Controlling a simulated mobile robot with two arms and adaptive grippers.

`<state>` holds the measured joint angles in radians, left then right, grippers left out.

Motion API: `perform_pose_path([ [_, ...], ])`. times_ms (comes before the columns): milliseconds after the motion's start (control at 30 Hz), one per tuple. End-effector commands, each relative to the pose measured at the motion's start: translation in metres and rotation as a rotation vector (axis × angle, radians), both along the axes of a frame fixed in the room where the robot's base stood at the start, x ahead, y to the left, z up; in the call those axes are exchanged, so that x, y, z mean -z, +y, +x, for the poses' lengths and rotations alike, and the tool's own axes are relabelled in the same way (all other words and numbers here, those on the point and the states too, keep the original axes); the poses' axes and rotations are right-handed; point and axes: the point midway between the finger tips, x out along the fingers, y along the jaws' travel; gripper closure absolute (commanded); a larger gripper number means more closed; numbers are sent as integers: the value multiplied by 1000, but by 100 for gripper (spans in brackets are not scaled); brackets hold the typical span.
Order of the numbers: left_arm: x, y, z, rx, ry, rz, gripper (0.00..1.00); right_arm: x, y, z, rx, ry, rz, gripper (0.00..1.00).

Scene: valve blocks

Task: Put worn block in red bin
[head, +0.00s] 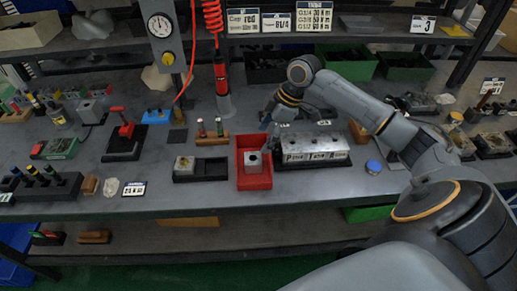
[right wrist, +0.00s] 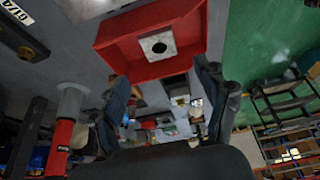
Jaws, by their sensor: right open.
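The red bin (head: 255,181) stands near the front of the bench, left of a metal block with lettering. A grey valve block (head: 253,160) with a dark round hole lies inside it. In the right wrist view the red bin (right wrist: 150,69) and the block (right wrist: 157,46) show at the top, beyond the fingertips. My right gripper (head: 268,123) is just above the back of the bin, apart from the block. In the right wrist view its two fingers (right wrist: 163,78) are spread with nothing between them. My left gripper is not in view.
A black tray (head: 210,178) with another pale block (head: 184,163) stands left of the bin. The lettered metal block (head: 313,149) stands close on the right. A red air tool (head: 221,82) hangs behind. A blue round lid (head: 373,167) lies further right.

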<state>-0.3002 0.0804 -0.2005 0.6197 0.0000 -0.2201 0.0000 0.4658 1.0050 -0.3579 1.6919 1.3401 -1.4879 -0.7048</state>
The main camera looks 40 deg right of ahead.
Motion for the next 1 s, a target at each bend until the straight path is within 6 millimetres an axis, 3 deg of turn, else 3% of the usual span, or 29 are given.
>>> perform_pose_path([
  [100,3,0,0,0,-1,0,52,-16,-6,-3,1,-2,-1,26],
  [300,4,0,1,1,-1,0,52,-27,-9,-6,1,0,1,26],
  [1000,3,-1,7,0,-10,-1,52,-27,-9,-6,1,0,0,26],
])
